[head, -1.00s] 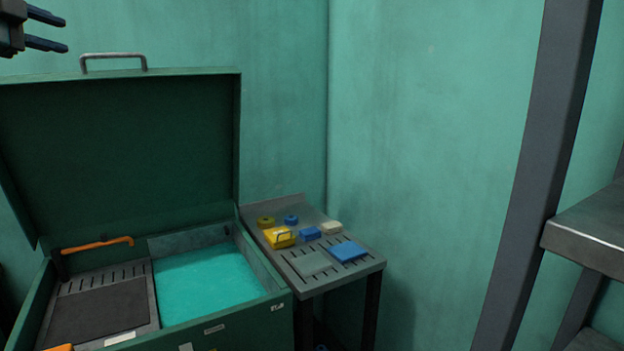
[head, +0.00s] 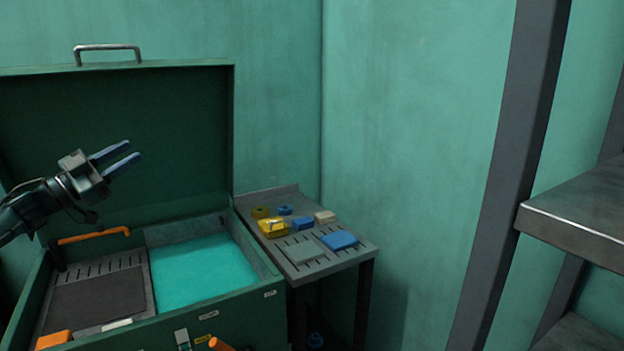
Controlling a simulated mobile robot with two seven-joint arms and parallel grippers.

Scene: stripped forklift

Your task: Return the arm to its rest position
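My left gripper (head: 122,159) comes in from the left in the head view. Its two fingers are apart with nothing between them. It hangs in the air in front of the raised green lid (head: 180,110), above the open green chest (head: 262,315). Its fingers point right and a little up. My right gripper is not in view.
The chest holds a turquoise liquid-like surface (head: 205,272), a dark slotted panel (head: 98,300) and an orange handle (head: 95,236). A metal side table (head: 345,258) carries yellow, blue and pale items. A grey shelf (head: 585,215) and post (head: 510,170) stand right.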

